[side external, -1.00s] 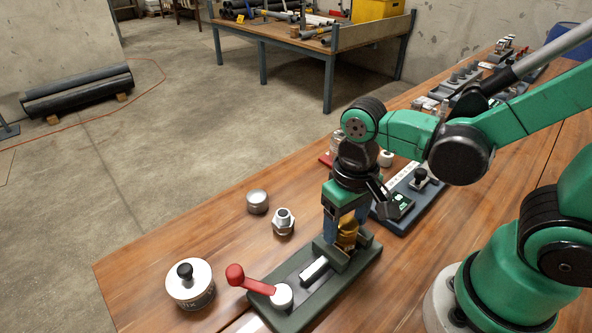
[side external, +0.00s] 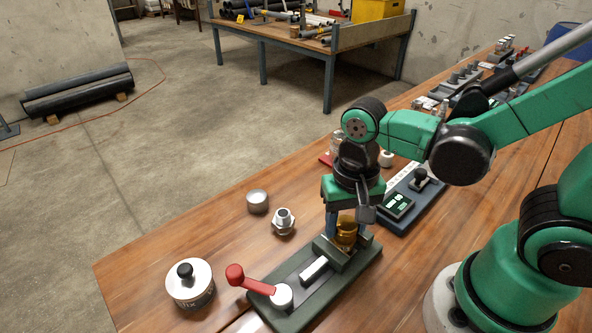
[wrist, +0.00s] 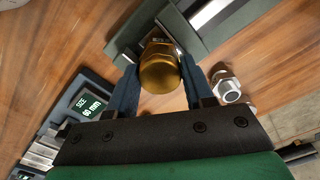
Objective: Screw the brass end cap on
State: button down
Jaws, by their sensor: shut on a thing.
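The brass end cap (side external: 346,230) stands at the far end of the dark green vise fixture (side external: 290,314). My gripper (side external: 344,226) points down at it, with its blue fingers either side of the cap. In the wrist view the brass end cap (wrist: 159,68) sits between the two fingers of my gripper (wrist: 158,84), which are shut on it. The green fixture (wrist: 237,18) shows just behind the cap. The pipe end and thread under the cap are hidden. The vise has a red-knobbed lever (side external: 250,281).
A steel hex fitting (side external: 283,222), a grey cap (side external: 258,201) and a round white-topped tin (side external: 190,284) stand left of the fixture. A dark tray with a size display (side external: 399,206) lies close on the right.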

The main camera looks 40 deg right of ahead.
jog(key=shift+d+m, duration=0.1)
jog(key=shift+m, duration=0.5)
jog(key=m, duration=0.5)
jog(key=shift+m, duration=0.6)
jog(key=m, duration=0.5)
jog(key=shift+m, duration=0.4)
jog(key=m, duration=0.5)
jog(key=shift+m, duration=0.4)
